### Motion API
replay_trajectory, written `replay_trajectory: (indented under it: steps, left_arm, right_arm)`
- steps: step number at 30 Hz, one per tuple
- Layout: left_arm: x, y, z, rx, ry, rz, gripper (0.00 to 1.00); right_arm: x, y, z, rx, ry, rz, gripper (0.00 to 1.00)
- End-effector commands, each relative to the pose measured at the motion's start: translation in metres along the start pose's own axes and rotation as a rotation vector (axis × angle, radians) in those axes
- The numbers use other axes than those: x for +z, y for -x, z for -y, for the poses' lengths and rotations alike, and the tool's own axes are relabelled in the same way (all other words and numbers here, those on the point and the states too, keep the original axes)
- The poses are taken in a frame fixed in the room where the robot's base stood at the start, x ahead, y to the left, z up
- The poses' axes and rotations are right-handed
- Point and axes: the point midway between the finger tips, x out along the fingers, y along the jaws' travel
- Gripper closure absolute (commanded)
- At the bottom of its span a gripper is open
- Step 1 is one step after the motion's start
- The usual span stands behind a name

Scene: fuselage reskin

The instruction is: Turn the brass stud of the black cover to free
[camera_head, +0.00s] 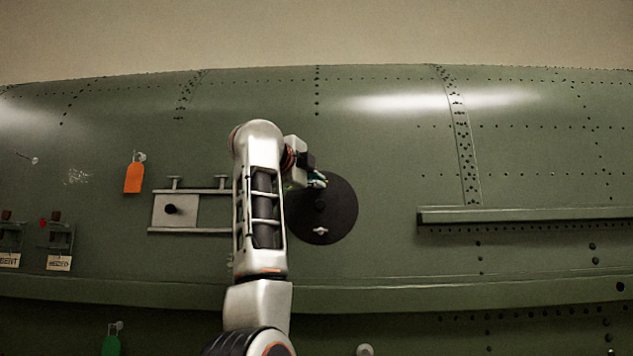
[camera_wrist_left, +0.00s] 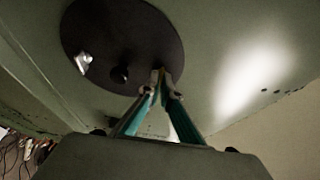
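The round black cover (camera_head: 340,215) lies on the green fuselage skin, with a black knob (camera_head: 320,204) at its middle and a silver wing-shaped stud (camera_head: 320,231) near its lower edge. In the left wrist view the cover (camera_wrist_left: 110,35), knob (camera_wrist_left: 120,74) and silver stud (camera_wrist_left: 84,62) show again. My left gripper (camera_head: 318,180) is at the cover's upper edge, opposite the silver stud. In the left wrist view its teal fingers (camera_wrist_left: 158,84) converge on a small brass-coloured piece (camera_wrist_left: 163,70), mostly hidden between the tips. My right gripper is not in view.
A rectangular plate with a black knob (camera_head: 172,209) sits in rails left of my arm. An orange tag (camera_head: 134,178) hangs further left. A long ledge (camera_head: 520,215) juts out at right. The skin between cover and ledge is clear.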

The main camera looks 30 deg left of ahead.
Motion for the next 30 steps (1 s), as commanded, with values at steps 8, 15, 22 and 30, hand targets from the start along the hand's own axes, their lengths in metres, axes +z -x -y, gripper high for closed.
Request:
replay_trajectory:
  steps: [8,15,22,30]
  left_arm:
    - [0.001,0.000,-0.004,-0.056,0.134,0.002,1.00]
    - [-0.001,-0.001,-0.007,-0.138,0.330,0.001,1.00]
    - [-0.002,-0.001,-0.007,-0.222,0.534,0.000,1.00]
    - [-0.004,-0.001,-0.007,-0.320,0.772,-0.003,1.00]
  right_arm:
    - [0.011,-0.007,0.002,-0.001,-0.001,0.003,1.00]
    - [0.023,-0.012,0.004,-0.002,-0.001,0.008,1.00]
    - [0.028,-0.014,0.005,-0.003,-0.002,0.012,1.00]
    - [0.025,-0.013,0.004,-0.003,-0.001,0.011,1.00]
